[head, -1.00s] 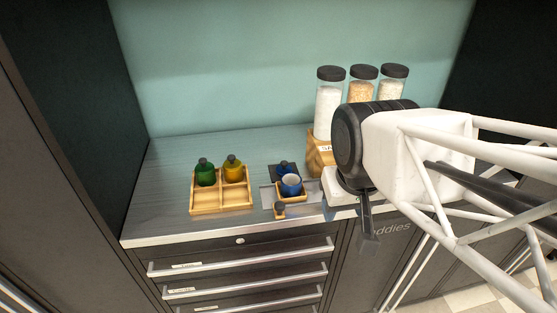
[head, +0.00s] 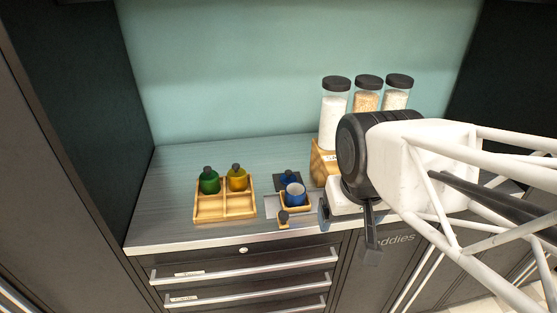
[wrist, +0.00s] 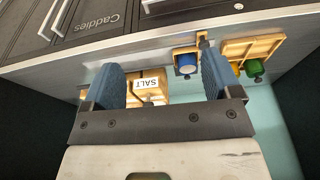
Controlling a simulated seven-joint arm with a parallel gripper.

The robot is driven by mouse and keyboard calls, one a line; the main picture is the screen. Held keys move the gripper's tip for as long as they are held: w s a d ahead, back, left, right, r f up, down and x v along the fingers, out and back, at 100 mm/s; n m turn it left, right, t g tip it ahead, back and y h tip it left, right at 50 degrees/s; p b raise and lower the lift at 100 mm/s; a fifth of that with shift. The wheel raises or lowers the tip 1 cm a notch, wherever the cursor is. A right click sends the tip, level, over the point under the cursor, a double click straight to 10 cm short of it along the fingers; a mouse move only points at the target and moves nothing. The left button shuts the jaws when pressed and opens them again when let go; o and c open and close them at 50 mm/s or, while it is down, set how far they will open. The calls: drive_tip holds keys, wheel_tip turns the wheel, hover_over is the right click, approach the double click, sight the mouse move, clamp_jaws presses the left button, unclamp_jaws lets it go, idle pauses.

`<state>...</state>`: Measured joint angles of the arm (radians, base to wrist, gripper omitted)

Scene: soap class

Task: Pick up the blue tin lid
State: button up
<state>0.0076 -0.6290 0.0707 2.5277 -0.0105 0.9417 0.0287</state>
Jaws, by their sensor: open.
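A small blue round tin (head: 295,194) with a pale top or inside sits in a small wooden tray (head: 292,207) on the counter in the head view. It also shows in the wrist view (wrist: 185,64), between the fingers and nearer the right one. I cannot make out a separate blue lid; the tin is too small to tell. My gripper (wrist: 161,75) is open, its two blue-grey fingers wide apart with nothing gripped. In the head view it is to the right of the tin, near the counter's front edge, partly hidden by my wrist.
A divided wooden tray (head: 225,213) holds a green bottle (head: 209,181) and a yellow bottle (head: 237,178) at left. A dark bottle (head: 288,180) stands behind the tin. Tall jars (head: 334,113) and a wooden SALT box (wrist: 152,87) stand at right.

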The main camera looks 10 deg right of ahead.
drive_tip(key=w+a+f+m+g, duration=0.1)
drive_tip(key=w+m, duration=0.6)
drive_tip(key=w, duration=0.9)
drive_tip(key=m+g, duration=0.2)
drive_tip(key=m, duration=0.6)
hover_over(288, 172)
drive_tip(key=f, duration=0.9)
drive_tip(key=shift+s+d, duration=0.15)
drive_tip(key=shift+s, duration=0.1)
drive_tip(key=shift+w+f, duration=0.15)
drive_tip(key=shift+w, duration=0.1)
drive_tip(key=shift+f, duration=0.1)
drive_tip(key=shift+f, duration=1.2)
drive_tip(key=shift+f, duration=0.1)
drive_tip(key=shift+w+f, duration=0.1)
drive_tip(key=shift+f, duration=2.4)
drive_tip(key=shift+c, duration=0.3)
